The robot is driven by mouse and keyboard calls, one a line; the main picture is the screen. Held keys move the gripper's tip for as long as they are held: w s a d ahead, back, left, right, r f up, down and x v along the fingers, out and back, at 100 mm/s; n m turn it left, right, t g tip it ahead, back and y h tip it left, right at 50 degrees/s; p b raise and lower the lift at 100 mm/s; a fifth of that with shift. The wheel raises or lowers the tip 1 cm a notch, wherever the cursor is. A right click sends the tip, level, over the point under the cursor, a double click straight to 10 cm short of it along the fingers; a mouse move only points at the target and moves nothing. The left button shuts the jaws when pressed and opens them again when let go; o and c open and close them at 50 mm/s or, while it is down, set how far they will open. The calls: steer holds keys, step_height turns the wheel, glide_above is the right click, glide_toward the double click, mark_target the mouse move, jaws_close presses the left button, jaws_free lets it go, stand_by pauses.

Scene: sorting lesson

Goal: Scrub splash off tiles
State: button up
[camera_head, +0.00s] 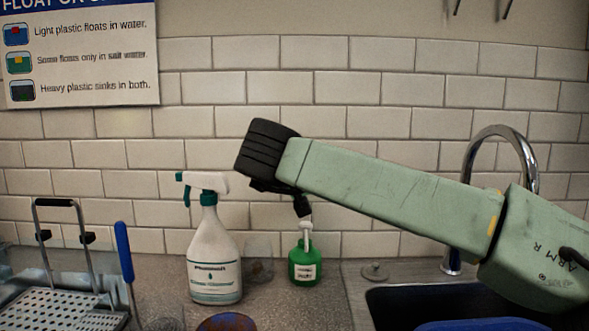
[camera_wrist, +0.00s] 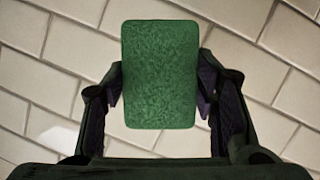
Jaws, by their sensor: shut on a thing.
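A green rectangular scrub pad (camera_wrist: 160,55) fills the middle of the wrist view. My gripper (camera_wrist: 160,88) is shut on it, with one dark finger on each side. The white wall tiles (camera_wrist: 55,70) lie behind the pad; whether it touches them I cannot tell. The tiles (camera_head: 400,130) also cover the back wall in the head view. There my arm's end hides most of the gripper and the pad. I cannot make out a clear splash; a paler patch (camera_wrist: 60,136) shows at lower left in the wrist view, perhaps only shine.
A white spray bottle (camera_head: 213,255) and a small green bottle (camera_head: 305,262) stand on the counter (camera_head: 335,305) below my arm. A curved tap (camera_head: 505,132) and dark sink (camera_head: 395,305) are at right. A draining rack (camera_head: 60,306) and blue-handled brush (camera_head: 124,250) are at left.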

steer(key=shift+w+f, duration=0.1)
steer(key=shift+f, duration=0.25)
steer(key=s, duration=0.3)
steer(key=shift+d, duration=0.1)
stand_by(0.4)
steer(key=w+p, duration=0.1)
steer(key=w, duration=0.8)
steer(key=shift+w+d+f+p, duration=0.2)
steer(key=shift+w+d+p, duration=0.05)
steer(key=shift+d+p, duration=0.05)
